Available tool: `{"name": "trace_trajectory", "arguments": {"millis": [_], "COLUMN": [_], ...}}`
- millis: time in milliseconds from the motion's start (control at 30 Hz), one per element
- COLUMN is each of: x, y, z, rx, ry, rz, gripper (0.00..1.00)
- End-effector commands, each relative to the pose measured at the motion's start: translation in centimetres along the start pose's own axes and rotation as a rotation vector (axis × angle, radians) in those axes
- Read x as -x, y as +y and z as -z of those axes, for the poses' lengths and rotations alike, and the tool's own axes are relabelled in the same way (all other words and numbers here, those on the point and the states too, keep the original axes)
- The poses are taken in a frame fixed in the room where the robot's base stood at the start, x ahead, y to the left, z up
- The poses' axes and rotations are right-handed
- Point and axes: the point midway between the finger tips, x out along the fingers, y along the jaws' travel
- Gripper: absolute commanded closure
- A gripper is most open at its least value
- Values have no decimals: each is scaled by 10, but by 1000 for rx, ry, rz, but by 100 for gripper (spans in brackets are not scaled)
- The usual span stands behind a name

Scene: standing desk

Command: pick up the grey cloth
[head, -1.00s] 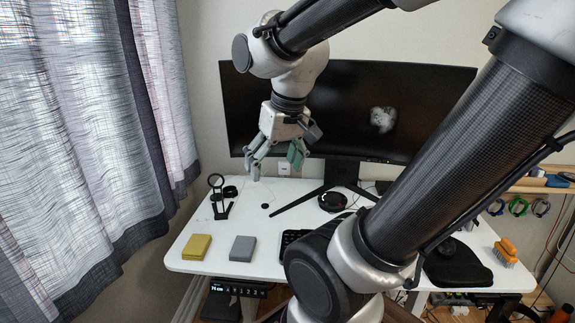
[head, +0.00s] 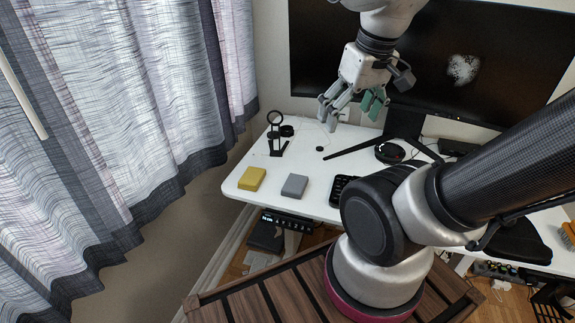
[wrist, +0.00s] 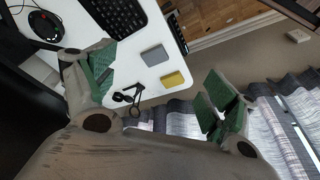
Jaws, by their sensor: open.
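The grey cloth (head: 294,186) is a small folded block lying flat on the white desk near its front left edge. It also shows in the wrist view (wrist: 154,55), between the two fingers and some distance beyond them. My gripper (head: 352,110) is open and empty, above the back part of the desk in front of the monitor. In the head view it is up and to the right of the grey cloth, well apart from it. The green finger pads show in the wrist view (wrist: 160,84).
A yellow cloth (head: 251,178) lies just left of the grey one. A black magnifier stand (head: 276,132) stands behind them. A keyboard (head: 342,190) lies to the right. The monitor (head: 440,65) is behind my gripper, and a curtain (head: 110,110) hangs at left.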

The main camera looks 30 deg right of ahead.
Motion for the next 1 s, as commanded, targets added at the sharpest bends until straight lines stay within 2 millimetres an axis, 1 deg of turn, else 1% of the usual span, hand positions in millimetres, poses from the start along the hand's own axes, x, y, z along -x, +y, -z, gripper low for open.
{"name": "trace_trajectory", "arguments": {"millis": [33, 100, 167, 267, 300, 367, 400, 600, 667, 733, 767, 800, 833, 900, 1000], "x": [-14, -34, -53, -87, -102, -126, -143, -224, -246, -269, -276, -278, -279, -281, -284], "y": [-1, -3, -4, -7, -8, -10, -12, -17, -19, -20, -21, -22, -22, -23, -23], "z": [2, 6, 11, 23, 28, 34, 38, 54, 60, 71, 79, 93, 101, 112, 116], "rx": [5, 12, 14, -14, -34, -75, -106, -302, -373, -475, -529, -592, -632, -711, -777], "ry": [-66, -160, -228, -320, -349, -390, -412, -460, -453, -420, -391, -344, -314, -271, -247], "rz": [1, 2, 2, -5, -10, -21, -30, -86, -102, -117, -119, -115, -110, -105, -104], "gripper": [14, 14, 14, 14, 14, 14, 14, 14, 14, 14, 14, 14, 14, 14, 14]}}
